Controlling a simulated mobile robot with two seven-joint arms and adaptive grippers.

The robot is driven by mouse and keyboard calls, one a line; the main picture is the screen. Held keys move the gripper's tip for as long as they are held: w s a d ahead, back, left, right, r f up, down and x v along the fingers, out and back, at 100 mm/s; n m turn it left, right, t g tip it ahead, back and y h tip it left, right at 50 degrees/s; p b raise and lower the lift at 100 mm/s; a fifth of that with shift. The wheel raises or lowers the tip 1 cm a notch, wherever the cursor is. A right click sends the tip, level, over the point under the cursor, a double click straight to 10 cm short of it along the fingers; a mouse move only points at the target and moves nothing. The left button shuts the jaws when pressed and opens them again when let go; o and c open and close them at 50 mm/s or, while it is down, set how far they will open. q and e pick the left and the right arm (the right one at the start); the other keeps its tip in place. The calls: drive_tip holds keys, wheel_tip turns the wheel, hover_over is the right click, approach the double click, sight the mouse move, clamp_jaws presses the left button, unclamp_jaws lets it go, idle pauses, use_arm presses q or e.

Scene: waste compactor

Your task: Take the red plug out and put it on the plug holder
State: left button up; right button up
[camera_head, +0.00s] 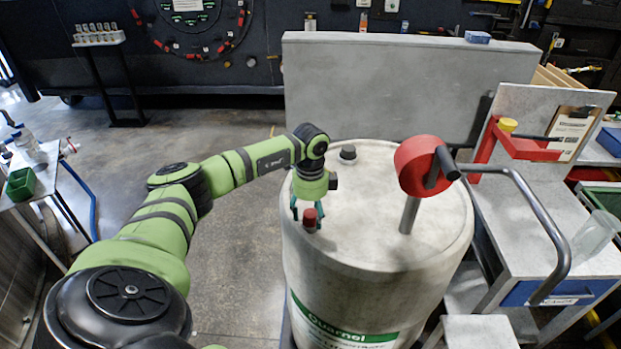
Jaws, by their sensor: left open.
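The red plug (310,220) stands upright on the pale drum lid (370,225), near its front left edge. My left gripper (308,211) points down over the plug, with its teal fingers apart on either side of it. I cannot tell whether the fingers touch the plug. A red bracket (526,149), which may be the plug holder, is on the upright grey panel at the right. A yellow cap (507,125) sits at its left end. My right gripper is not in view.
A large red cylinder (417,165) on a metal post stands on the lid's right side. A curved grey bar (535,205) reaches right from it. A dark cap (348,153) sits at the lid's back. A grey wall (390,90) stands behind the drum.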

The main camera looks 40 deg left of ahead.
use_arm(q)
drive_tip(key=m, duration=0.3)
drive_tip(key=m+b, duration=0.1)
drive_tip(key=m, duration=0.3)
drive_tip(key=shift+b, duration=0.3)
drive_tip(key=m+b, duration=0.1)
drive_tip(key=m, duration=0.3)
drive_tip(key=shift+m, duration=1.2)
clamp_jaws()
drive_tip(key=shift+r+n+p, duration=0.2)
drive_tip(key=shift+n+p, duration=0.25)
drive_tip(key=shift+n, duration=0.65)
drive_tip(key=shift+f+n+p, duration=0.1)
drive_tip(key=shift+n+p, duration=0.3)
drive_tip(key=shift+n, duration=0.8)
drive_tip(key=shift+f+n, duration=0.1)
drive_tip(key=shift+n, duration=0.2)
